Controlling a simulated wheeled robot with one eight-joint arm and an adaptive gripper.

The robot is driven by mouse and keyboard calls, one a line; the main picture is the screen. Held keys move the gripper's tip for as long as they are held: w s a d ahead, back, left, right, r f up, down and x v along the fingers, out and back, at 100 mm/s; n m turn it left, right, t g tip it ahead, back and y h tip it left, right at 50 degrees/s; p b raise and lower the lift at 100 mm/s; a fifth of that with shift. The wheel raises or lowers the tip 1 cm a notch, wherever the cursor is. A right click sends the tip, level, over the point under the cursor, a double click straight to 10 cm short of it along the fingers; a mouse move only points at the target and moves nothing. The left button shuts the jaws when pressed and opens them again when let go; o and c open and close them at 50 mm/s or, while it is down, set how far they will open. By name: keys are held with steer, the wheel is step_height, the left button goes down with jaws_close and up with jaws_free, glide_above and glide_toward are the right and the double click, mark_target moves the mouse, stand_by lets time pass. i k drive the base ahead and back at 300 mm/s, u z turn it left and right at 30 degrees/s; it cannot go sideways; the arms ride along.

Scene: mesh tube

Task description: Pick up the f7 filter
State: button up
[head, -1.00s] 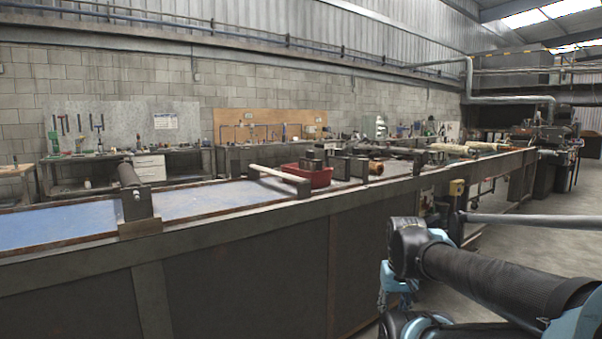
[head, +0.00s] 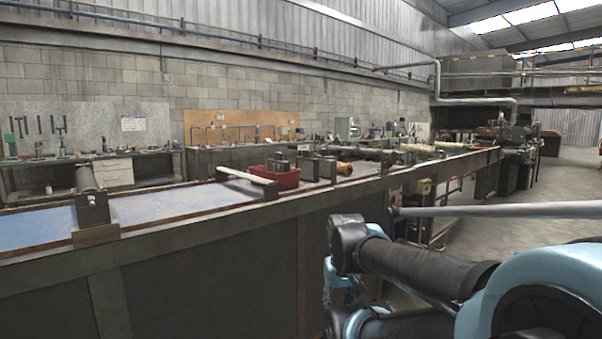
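I cannot make out an f7 filter for certain in the head view. Several tube-like parts (head: 432,147) lie on the far part of the long workbench (head: 150,255), too small to tell apart. My arm shows at the lower right, black and light blue, in front of the bench's side. The fingertips of my gripper do not show, so I cannot see whether it is open or shut.
A red tub (head: 282,177) stands on the bench, with a pale bar (head: 246,176) beside it. A roller on a block (head: 92,205) sits at the left. Tool benches (head: 110,170) line the block wall. Open concrete floor (head: 530,222) lies to the right.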

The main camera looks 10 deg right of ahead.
mark_target(309, 164)
steer(key=i, duration=0.9)
steer(key=z, duration=0.05)
